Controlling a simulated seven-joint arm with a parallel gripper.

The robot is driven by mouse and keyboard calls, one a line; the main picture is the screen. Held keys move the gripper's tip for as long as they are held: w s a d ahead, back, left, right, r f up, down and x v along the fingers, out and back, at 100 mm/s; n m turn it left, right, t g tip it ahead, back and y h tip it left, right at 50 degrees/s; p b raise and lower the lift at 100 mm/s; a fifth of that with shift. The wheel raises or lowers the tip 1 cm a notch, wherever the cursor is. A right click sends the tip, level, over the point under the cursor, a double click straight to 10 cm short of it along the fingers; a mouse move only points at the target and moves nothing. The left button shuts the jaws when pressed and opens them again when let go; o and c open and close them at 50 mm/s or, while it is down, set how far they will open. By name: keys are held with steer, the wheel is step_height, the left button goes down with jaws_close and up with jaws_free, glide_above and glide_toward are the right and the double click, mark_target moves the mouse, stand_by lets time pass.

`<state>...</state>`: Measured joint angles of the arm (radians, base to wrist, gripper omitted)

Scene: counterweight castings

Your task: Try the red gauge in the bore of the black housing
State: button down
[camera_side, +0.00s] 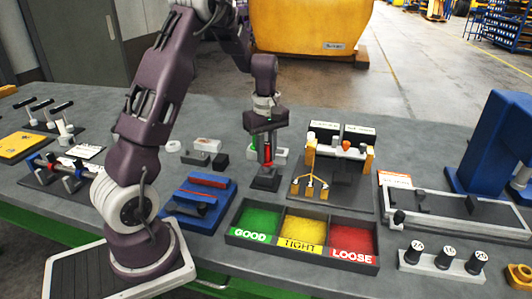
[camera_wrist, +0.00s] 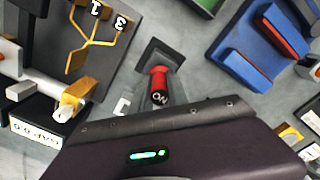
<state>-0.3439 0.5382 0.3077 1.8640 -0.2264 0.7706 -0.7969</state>
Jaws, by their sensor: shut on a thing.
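My gripper (camera_side: 267,152) points down and is shut on the red gauge (camera_side: 268,145), which stands about upright between the fingers. The gauge also shows in the wrist view (camera_wrist: 158,78), with white lettering on its near end. The black housing (camera_side: 265,182) sits on the bench right under the gripper. In the wrist view the housing (camera_wrist: 157,52) is a dark block just beyond the gauge. The gauge's lower end is over or at the housing; I cannot tell whether it is inside the bore, which is hidden.
A tray with green GOOD, yellow TIGHT and red LOOSE bins (camera_side: 302,262) lies in front. A blue holder (camera_side: 200,205) is to the left. A fixture plate with yellow prongs (camera_side: 312,185) stands close right. A white-and-green item (camera_side: 281,154) is just behind the gripper.

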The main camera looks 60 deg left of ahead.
mark_target(266, 143)
stand_by(0.6)
steer(key=shift+r, duration=0.3)
steer(key=shift+r, duration=0.1)
steer(key=shift+r, duration=2.45)
